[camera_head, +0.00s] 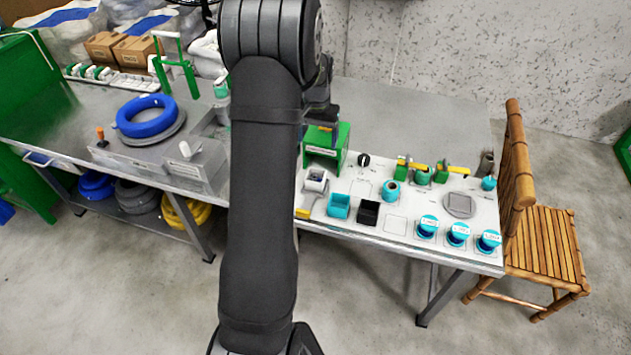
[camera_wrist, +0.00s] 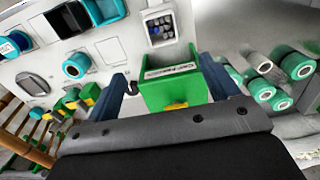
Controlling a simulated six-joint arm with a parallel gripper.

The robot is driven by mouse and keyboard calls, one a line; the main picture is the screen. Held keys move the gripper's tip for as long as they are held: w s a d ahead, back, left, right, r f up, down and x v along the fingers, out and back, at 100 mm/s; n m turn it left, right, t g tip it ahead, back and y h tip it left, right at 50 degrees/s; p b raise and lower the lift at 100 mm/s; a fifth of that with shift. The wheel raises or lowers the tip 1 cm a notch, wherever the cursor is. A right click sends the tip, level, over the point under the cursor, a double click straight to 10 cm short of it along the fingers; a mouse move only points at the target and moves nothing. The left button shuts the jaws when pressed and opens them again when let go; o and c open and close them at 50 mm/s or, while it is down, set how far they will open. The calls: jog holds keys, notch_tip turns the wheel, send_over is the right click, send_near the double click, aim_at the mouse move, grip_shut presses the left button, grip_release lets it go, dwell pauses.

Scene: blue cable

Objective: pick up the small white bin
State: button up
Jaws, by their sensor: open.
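The small white bin (camera_head: 316,181) stands on the white board, just right of my arm in the head view. In the wrist view the white bin (camera_wrist: 160,27) is at the top centre, with small dark and bluish pieces in it. My gripper (camera_wrist: 162,68) is open, its two blue fingers set apart on either side of a green box with a label. The bin lies beyond the fingertips, apart from them. In the head view my arm hides part of the gripper.
The green box (camera_head: 327,148) stands behind the bin. A teal bin (camera_head: 339,206) and a black bin (camera_head: 368,212) sit to its right. Teal-lidded jars (camera_head: 457,234) line the front right. A blue cable coil (camera_head: 146,116) lies left. Bare table (camera_head: 420,115) lies behind the board.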

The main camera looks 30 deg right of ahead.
send_near(316, 176)
jog(key=shift+s+a+f, duration=0.25)
jog(key=shift+s+f, duration=0.35)
jog(key=shift+s+a+f, duration=0.25)
jog(key=shift+s+f, duration=0.35)
notch_tip(316, 176, down, 5)
jog(key=shift+w+f, duration=0.1)
jog(key=shift+w, duration=0.05)
jog(key=c, duration=1.1)
